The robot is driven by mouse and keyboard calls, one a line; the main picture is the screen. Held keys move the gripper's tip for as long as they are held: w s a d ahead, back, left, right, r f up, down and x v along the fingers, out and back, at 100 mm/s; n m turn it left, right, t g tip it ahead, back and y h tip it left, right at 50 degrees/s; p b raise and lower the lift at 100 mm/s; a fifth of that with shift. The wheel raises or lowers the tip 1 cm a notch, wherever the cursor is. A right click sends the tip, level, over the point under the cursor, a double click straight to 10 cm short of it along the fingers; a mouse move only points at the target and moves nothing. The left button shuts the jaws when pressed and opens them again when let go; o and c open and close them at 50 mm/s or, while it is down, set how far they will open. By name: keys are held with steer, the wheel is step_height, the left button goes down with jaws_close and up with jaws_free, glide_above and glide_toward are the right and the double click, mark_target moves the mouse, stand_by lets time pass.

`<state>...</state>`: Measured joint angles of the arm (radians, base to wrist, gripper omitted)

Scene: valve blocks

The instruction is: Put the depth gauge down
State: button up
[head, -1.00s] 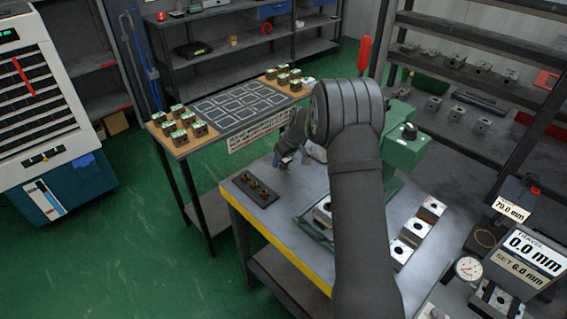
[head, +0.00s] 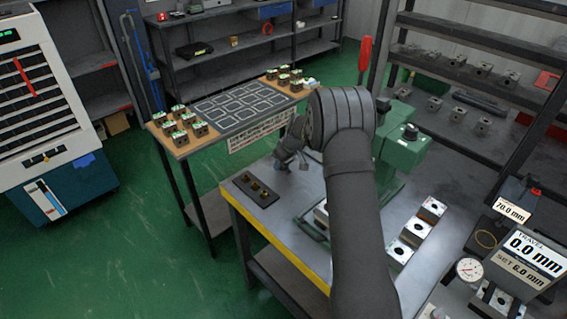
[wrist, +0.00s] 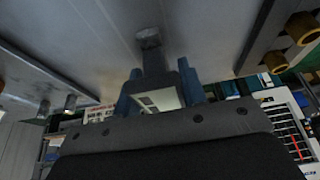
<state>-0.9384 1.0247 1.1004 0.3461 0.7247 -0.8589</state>
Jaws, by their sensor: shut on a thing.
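In the wrist view my gripper (wrist: 160,92) has its blue fingertips shut on the depth gauge (wrist: 158,98), a dark body with a pale display face. A grey metal stem runs from it to a small block (wrist: 148,38) against the grey bench top; I cannot tell whether it touches. The gauge is too small to make out there. The plate also shows in the wrist view (wrist: 262,40).
A green machine (head: 402,150) with a red handle stands right of my arm. Steel blocks (head: 412,232) line the bench's right side. A side table (head: 190,147) with several small blocks stands behind left. Readout displays (head: 525,256) and a dial (head: 469,269) are at lower right.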

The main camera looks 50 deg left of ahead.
steer(key=r, duration=1.1)
steer(key=shift+w+d, duration=0.15)
steer(key=shift+d, duration=0.2)
steer(key=d+r+n, duration=0.1)
steer(key=d+r, duration=1.7)
steer(key=d, duration=0.4)
steer(key=s+d+f+m, duration=0.15)
steer(key=d+f, duration=0.25)
steer(key=d, duration=0.4)
steer(key=s+d+f+n, duration=0.1)
steer(key=s+d+f, duration=0.2)
steer(key=d+f, duration=0.3)
steer(key=shift+m, duration=0.25)
steer(key=s+a+f, duration=0.1)
steer(key=a+f, duration=0.1)
steer(key=a, duration=0.1)
steer(key=s+a+f, duration=0.1)
steer(key=a+f, duration=0.1)
steer(key=a, duration=0.1)
steer(key=s+a+f, duration=0.1)
steer(key=a+f, duration=0.1)
steer(key=a, duration=0.1)
steer(key=shift+s+a, duration=0.1)
steer(key=shift+a, duration=0.25)
steer(key=shift+f, duration=1.95)
